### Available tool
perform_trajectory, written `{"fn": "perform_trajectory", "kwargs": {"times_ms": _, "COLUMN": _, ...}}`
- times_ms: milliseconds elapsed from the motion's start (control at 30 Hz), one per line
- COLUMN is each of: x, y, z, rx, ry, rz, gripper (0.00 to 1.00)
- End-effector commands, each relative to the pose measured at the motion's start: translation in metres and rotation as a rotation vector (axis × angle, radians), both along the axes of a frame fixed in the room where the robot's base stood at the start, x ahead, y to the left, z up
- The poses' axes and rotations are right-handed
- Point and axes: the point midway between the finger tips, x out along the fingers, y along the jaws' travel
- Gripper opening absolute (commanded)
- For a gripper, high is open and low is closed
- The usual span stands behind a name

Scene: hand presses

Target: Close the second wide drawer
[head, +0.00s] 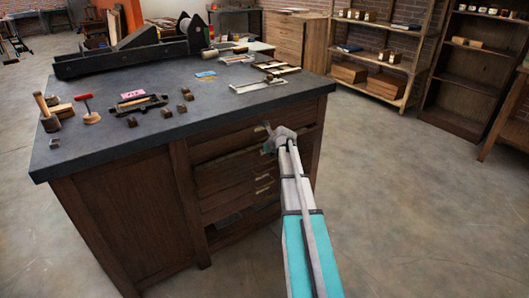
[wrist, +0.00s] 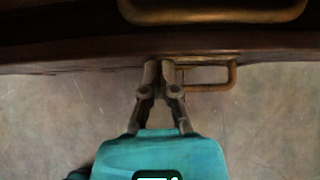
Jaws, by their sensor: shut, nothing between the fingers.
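The dark wooden workbench cabinet (head: 120,215) has a column of wide drawers (head: 222,172) in its front. My gripper (head: 268,130) is at the upper part of that drawer front, and my arm hides the right part of it. In the wrist view my gripper (wrist: 162,64) is shut and empty, with its fingertips at the edge of a dark wooden drawer front (wrist: 60,62). A brass handle (wrist: 232,76) is just right of the fingertips. Another brass handle (wrist: 215,14) shows at the top. I cannot tell how far the second drawer stands out.
The dark worktop (head: 180,118) carries a large black press (head: 135,50), a red-handled tool (head: 87,105), metal frames (head: 264,85) and several small blocks. Open shelves (head: 385,60) stand at the back right. The concrete floor (head: 410,200) right of the cabinet is clear.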

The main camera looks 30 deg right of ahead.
Motion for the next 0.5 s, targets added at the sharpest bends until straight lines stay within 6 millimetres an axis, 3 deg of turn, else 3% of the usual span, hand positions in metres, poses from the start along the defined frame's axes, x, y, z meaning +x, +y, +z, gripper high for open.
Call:
{"fn": "perform_trajectory", "kwargs": {"times_ms": 133, "x": 0.004, "y": 0.000, "z": 0.000, "rx": 0.000, "ry": 0.000, "rz": 0.000, "gripper": 0.00}}
{"fn": "perform_trajectory", "kwargs": {"times_ms": 333, "x": 0.027, "y": 0.001, "z": 0.000, "rx": 0.000, "ry": 0.000, "rz": 0.003, "gripper": 0.00}}
{"fn": "perform_trajectory", "kwargs": {"times_ms": 500, "x": 0.029, "y": 0.002, "z": 0.000, "rx": 0.000, "ry": 0.000, "rz": 0.001, "gripper": 0.00}}
